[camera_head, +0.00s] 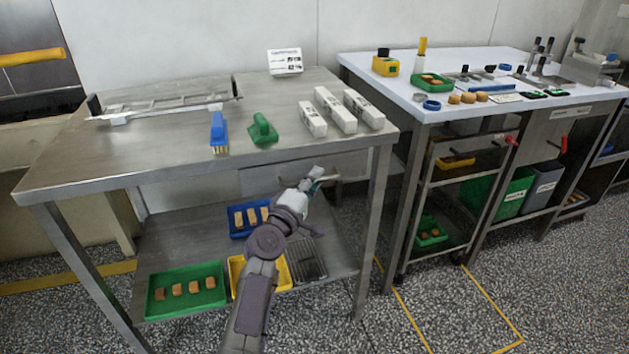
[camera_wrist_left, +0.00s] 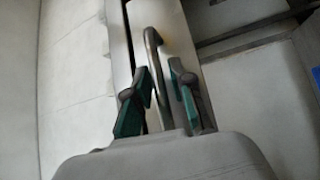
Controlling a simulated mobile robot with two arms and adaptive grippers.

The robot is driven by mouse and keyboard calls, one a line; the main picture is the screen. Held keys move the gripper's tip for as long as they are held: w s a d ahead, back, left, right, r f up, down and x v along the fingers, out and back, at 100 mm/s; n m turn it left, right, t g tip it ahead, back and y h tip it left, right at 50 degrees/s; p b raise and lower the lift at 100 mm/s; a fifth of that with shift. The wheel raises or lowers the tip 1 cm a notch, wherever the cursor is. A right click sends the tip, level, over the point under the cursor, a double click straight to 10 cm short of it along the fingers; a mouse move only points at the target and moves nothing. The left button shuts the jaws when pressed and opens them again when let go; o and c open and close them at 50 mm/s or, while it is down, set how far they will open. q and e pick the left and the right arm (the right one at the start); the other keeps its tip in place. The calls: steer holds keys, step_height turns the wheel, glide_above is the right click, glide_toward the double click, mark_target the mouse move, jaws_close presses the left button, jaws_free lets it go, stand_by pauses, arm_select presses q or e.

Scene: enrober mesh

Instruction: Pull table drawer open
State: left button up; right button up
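The steel table (camera_head: 165,145) stands at left, with its drawer front (camera_head: 262,177) under the top. In the left wrist view the drawer front (camera_wrist_left: 170,25) is a pale narrow panel with a curved metal bar handle (camera_wrist_left: 152,42). My left gripper (camera_head: 316,175) is at the drawer handle, below the table's front edge. In the left wrist view its two green-padded fingers (camera_wrist_left: 161,90) are apart, one on each side of the handle, with a gap showing. The drawer looks shut or nearly so; I cannot tell exactly. My right gripper is not in view.
A blue brush (camera_head: 218,132), a green brush (camera_head: 263,130) and white boxes (camera_head: 340,110) lie on the table top. The lower shelf holds a green tray (camera_head: 150,300), a blue tray and a yellow tray. A second table (camera_head: 400,92) stands at right.

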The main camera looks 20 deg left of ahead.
arm_select(q)
jaws_close()
stand_by(0.4)
